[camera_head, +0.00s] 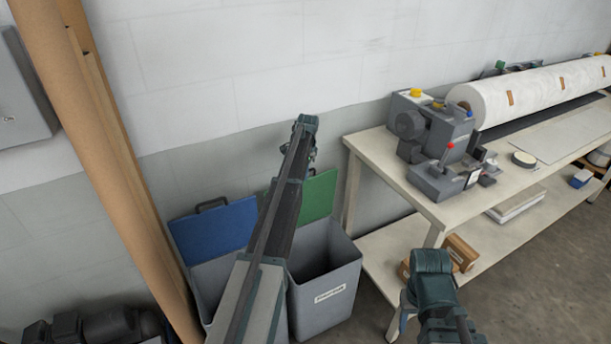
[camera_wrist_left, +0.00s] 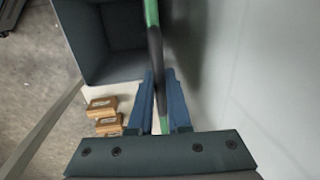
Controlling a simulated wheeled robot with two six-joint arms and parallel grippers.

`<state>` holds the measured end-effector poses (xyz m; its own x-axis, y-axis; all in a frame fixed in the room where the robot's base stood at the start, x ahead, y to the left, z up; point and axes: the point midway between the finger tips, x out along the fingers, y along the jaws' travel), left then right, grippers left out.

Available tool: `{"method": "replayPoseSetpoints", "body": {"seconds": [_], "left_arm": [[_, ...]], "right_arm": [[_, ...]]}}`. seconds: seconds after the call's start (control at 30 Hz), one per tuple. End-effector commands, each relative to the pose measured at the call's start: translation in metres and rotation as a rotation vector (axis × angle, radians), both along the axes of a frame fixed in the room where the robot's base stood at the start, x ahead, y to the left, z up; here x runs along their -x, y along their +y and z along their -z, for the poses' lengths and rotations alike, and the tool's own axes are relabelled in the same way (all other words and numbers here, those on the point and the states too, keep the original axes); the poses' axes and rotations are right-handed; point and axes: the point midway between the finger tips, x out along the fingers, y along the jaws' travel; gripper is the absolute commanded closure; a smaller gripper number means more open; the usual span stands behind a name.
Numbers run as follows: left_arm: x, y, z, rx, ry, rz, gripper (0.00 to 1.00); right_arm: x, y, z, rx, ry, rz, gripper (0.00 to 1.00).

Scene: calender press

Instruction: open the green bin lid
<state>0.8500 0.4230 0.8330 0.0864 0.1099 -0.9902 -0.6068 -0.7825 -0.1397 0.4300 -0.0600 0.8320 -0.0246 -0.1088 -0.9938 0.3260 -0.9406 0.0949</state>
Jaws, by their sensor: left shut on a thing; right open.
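The green lid (camera_head: 319,194) stands raised and near upright at the back of its open grey bin (camera_head: 325,292), which has a white label. My left arm crosses in front of the lid and hides part of it. In the left wrist view the lid (camera_wrist_left: 152,14) shows edge-on, with its dark handle (camera_wrist_left: 156,62) running between the blue fingers of my left gripper (camera_wrist_left: 162,100), which is shut on that handle. In the head view the left fingers are hidden. My right gripper (camera_head: 406,314) is low by the table's front leg, open and apart from the bin.
A second grey bin with a raised blue lid (camera_head: 215,229) stands just left. A table (camera_head: 398,175) with a grey machine (camera_head: 437,140) and a white roll is at right. Brown boxes (camera_head: 460,252) lie on its lower shelf. Tall brown tubes (camera_head: 100,140) lean at left. The wall is close behind the lid.

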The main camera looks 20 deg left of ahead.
Motion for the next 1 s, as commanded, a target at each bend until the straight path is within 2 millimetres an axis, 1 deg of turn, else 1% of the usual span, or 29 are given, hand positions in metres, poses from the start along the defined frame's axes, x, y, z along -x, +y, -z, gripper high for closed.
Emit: {"method": "replayPoseSetpoints", "body": {"seconds": [0.3,0.33,0.47,0.5,0.83,1.0], "left_arm": [[0.0001,0.001,-0.0002,-0.001,0.0,-0.001,1.0],[0.0002,0.0009,-0.0002,-0.001,0.0,-0.001,0.81],[0.0002,0.0007,-0.0002,-0.001,0.0,-0.001,0.57],[0.0002,0.0005,-0.0001,-0.001,0.0,-0.001,0.54],[0.0001,0.0,-0.0015,-0.001,-0.001,0.0,0.54],[0.0007,-0.0009,-0.0098,-0.001,-0.001,0.0,0.54]], "right_arm": [[0.0,0.0,-0.0002,0.0,0.0,0.0,0.5],[0.0,0.0,-0.0002,0.0,0.0,0.0,0.5],[0.0,0.0,-0.0002,0.0,0.0,0.0,0.5],[0.0,0.0,-0.0002,0.0,0.0,0.0,0.5],[0.0,0.0,-0.0014,0.0,0.0,0.0,0.5],[0.0,0.0,-0.0098,0.0,0.0,0.0,0.5]]}}
